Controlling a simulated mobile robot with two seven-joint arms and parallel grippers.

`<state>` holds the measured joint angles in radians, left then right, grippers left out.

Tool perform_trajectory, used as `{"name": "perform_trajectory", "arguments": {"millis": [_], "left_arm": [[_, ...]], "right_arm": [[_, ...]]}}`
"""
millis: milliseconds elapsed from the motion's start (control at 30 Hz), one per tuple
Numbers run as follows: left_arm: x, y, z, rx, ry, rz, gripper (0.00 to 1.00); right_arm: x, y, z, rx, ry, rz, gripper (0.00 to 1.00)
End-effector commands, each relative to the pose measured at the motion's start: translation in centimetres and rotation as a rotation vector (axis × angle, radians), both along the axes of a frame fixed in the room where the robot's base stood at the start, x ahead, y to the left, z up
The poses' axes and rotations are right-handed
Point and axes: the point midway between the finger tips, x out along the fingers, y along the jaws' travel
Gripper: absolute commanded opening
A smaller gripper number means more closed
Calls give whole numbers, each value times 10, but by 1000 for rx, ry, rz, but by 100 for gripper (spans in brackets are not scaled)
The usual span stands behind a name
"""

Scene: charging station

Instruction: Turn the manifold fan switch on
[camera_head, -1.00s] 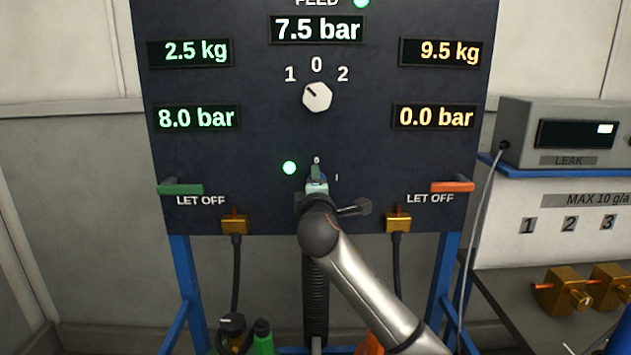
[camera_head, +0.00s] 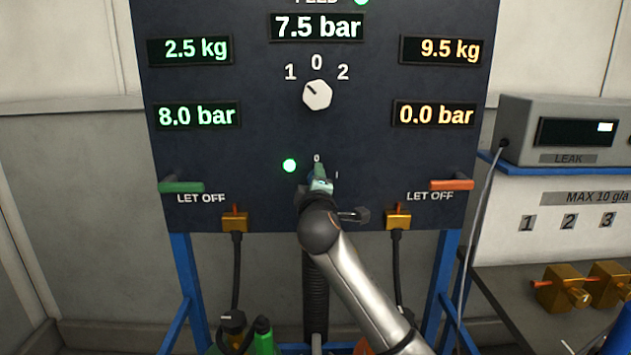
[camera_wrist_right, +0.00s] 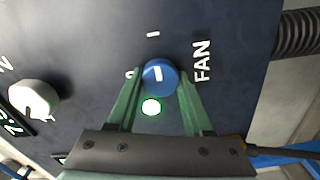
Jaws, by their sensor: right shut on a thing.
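The fan switch (camera_wrist_right: 159,77) is a round blue knob with a short white mark, on the dark panel beside the word FAN. In the right wrist view its mark runs roughly up and down, in line with the I label above; the 0 label is to the left, partly hidden. My right gripper (camera_wrist_right: 158,92) has its green fingers on either side of the knob, shut on it. In the head view my right gripper (camera_head: 321,179) covers most of the switch. A lit green lamp (camera_head: 289,165) is beside it. My left gripper is not in view.
A white selector knob (camera_head: 317,95) sits above the switch. The green lever (camera_head: 182,187) and orange lever (camera_head: 452,185) project at the panel's sides. A grey leak box (camera_head: 560,133) stands on the right. The panel face around the gripper is mostly clear.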

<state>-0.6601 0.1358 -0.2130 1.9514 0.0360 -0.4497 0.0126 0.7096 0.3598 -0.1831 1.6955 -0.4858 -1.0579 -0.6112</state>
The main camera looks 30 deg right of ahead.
Motion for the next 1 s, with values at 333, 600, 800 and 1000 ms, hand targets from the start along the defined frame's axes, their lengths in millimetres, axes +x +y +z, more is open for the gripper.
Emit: {"name": "perform_trajectory", "arguments": {"millis": [333, 600, 800, 1000], "left_arm": [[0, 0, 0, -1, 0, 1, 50], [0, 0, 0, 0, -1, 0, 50], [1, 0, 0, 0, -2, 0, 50], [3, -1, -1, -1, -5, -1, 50]], "right_arm": [[0, 0, -1, 3, 1, 1, 81], [-1, 1, 0, 1, 0, 0, 81], [-14, 10, -1, 1, -2, 2, 81], [-45, 28, -1, 3, -1, 3, 81]]}}
